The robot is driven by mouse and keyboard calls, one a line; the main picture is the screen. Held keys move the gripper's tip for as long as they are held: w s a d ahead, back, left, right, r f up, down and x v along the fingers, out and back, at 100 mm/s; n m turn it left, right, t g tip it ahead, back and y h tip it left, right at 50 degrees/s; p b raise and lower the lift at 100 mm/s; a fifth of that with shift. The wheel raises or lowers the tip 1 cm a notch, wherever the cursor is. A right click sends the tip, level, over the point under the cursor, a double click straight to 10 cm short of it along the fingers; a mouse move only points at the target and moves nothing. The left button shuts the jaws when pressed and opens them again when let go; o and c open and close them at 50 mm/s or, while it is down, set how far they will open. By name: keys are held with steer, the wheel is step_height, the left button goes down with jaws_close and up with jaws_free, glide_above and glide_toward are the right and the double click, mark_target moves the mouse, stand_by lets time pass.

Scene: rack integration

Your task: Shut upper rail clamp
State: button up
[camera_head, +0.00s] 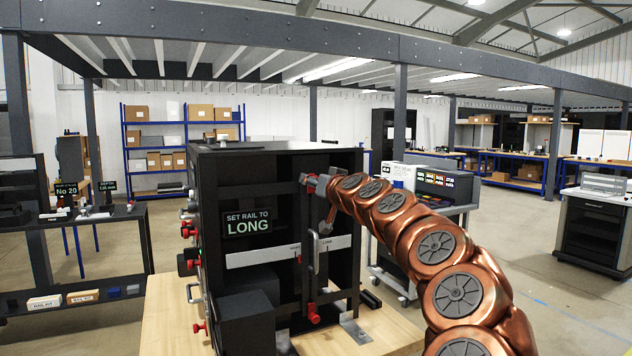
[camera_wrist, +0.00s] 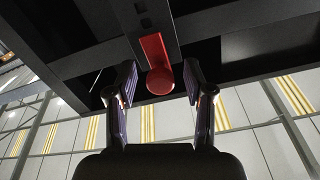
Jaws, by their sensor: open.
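The upper rail clamp shows in the wrist view as a red lever with a round red knob (camera_wrist: 159,78), on a dark bracket under a dark rack beam. My gripper (camera_wrist: 160,84) is open, with one finger on each side of the knob and a visible gap on both sides. In the head view my gripper (camera_head: 318,188) is at the upper front of the black rack (camera_head: 262,160), and it mostly hides the upper clamp. A lower red clamp (camera_head: 313,313) shows near the bottom of the same upright rail.
The rack stands on a wooden bench (camera_head: 170,310) and carries a sign (camera_head: 248,223) reading "SET RAIL TO LONG". More red handles (camera_head: 188,228) stick out on its left side. A grey cart (camera_head: 395,278) stands behind to the right. Open floor lies at the right.

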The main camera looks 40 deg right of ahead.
steer(key=shift+c, duration=0.4)
jaws_close()
